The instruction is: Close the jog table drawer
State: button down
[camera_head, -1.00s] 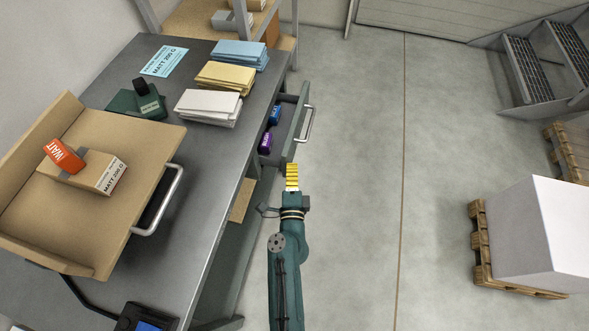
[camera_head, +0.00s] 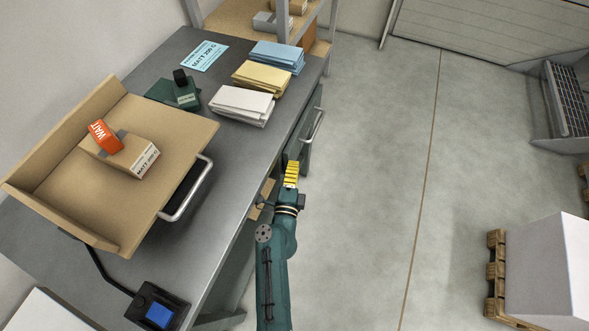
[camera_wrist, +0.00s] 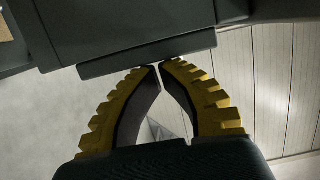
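The table's grey-green side drawer (camera_head: 303,138) shows in the head view under the right edge of the grey table (camera_head: 225,165). Its front, with a silver bar handle (camera_head: 317,126), lies close along the table's side. No drawer interior shows, and I cannot tell whether it is fully flush. My gripper (camera_head: 291,172) is at the near end of the drawer front, pointing away from me. In the wrist view my yellow-ribbed fingers (camera_wrist: 161,66) have their tips together with nothing between them, against or very near a dark grey panel edge (camera_wrist: 145,54).
A tan tilted tray (camera_head: 150,195) with a box, an orange WAIT tag and a silver handle stands on the table. Paper stacks (camera_head: 262,76) lie behind it. A loaded pallet (camera_head: 497,275) stands at right. The floor between is clear.

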jog(key=s+d+p, duration=0.2)
jog(key=s+d, duration=0.1)
jog(key=s, duration=0.8)
jog(key=shift+s+p, duration=0.15)
jog(key=shift+p, duration=0.2)
jog(key=shift+d, duration=0.15)
